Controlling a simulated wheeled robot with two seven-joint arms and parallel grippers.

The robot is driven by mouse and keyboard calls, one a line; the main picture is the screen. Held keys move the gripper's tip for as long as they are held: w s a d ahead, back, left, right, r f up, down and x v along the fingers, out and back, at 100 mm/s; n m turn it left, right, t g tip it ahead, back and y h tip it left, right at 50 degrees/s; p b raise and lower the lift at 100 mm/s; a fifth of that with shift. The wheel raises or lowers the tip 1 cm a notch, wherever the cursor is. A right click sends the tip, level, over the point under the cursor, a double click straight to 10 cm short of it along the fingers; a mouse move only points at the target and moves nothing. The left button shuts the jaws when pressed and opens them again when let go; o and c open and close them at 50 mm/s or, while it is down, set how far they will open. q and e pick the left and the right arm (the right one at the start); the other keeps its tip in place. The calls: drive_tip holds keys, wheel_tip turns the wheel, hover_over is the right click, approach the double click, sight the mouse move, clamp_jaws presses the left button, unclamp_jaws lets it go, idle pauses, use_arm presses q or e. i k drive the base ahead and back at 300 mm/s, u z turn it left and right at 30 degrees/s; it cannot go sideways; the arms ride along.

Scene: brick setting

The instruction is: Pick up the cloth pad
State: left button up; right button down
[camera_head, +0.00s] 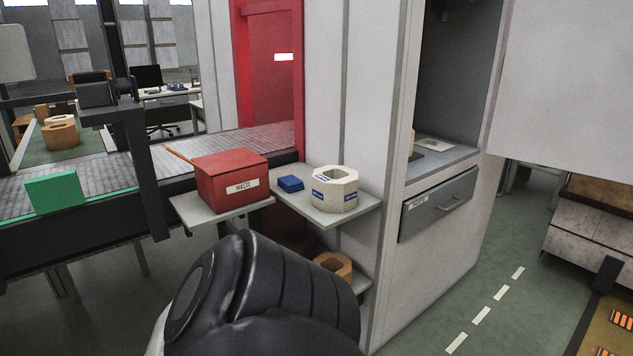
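A small, flat blue pad, apparently the cloth pad (290,184), lies on a light grey shelf (310,207). It sits between a red box and a pale octagonal ring, apart from both as far as I can tell. A dark, rounded link of my own arm fills the bottom middle of the view, below the shelf. Neither of my grippers is in view.
The red box labelled WASTE (232,181) stands on an adjoining shelf, left of the pad. The pale octagonal ring (337,190) stands right of it. A wooden ring (333,265) is lower down. A green block (53,193) sits on the conveyor (120,177). A cabinet with a drawer (438,205) is at right.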

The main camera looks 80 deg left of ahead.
sight(290, 183)
drive_tip(key=u, duration=0.7)
drive_tip(key=i, duration=1.75)
drive_tip(key=u, duration=1.4)
